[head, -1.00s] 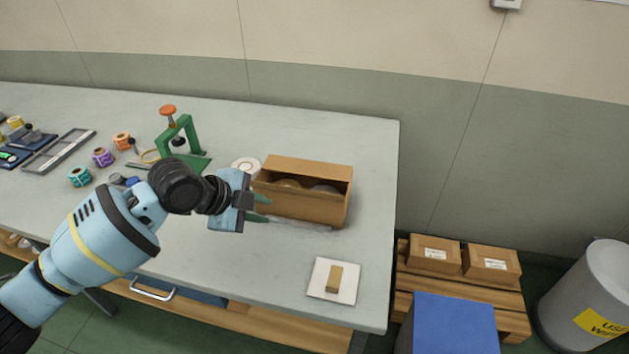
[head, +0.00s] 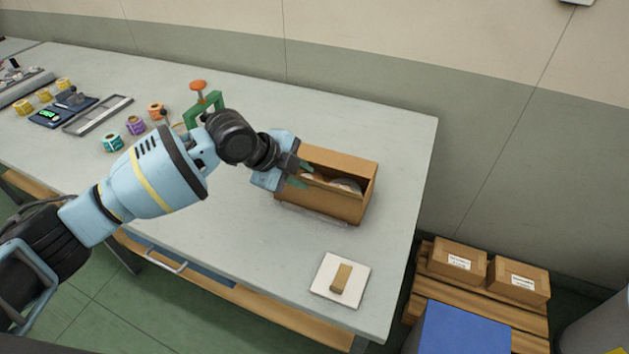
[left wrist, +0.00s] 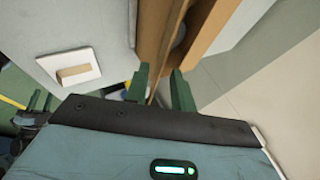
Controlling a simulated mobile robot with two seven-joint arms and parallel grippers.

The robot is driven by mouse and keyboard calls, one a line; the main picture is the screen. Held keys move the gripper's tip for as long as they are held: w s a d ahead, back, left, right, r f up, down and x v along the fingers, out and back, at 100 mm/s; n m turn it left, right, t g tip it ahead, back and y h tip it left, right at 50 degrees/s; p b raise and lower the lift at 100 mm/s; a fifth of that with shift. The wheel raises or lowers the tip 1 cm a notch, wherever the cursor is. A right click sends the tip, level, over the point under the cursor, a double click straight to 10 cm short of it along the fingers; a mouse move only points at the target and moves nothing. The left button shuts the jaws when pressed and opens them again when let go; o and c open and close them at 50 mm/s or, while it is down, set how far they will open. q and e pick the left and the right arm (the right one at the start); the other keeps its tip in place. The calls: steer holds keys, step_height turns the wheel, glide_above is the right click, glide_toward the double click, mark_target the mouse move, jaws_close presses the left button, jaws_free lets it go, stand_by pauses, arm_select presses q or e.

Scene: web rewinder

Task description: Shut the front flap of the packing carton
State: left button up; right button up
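The brown packing carton (head: 335,203) stands on the table with its top open and pale round contents (head: 345,185) showing inside. A brown panel (head: 343,162) rises along its back side. My left gripper (head: 303,174) is at the carton's left end, by the top of the front side. In the left wrist view, the two green fingers (left wrist: 161,87) stand apart with a thin brown carton panel (left wrist: 169,60) running between them. I cannot tell whether they touch it. The arm and gripper hide the carton's left corner.
A white plate with a tan block (head: 341,279) lies in front of the carton. A green press (head: 204,108) and several coloured rolls (head: 136,125) are to the left. A clear sheet (head: 305,216) lies at the carton's front foot. The table's right end is clear.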

mark_target(314, 182)
arm_select(q)
steer(key=shift+x, duration=2.55)
jaws_close()
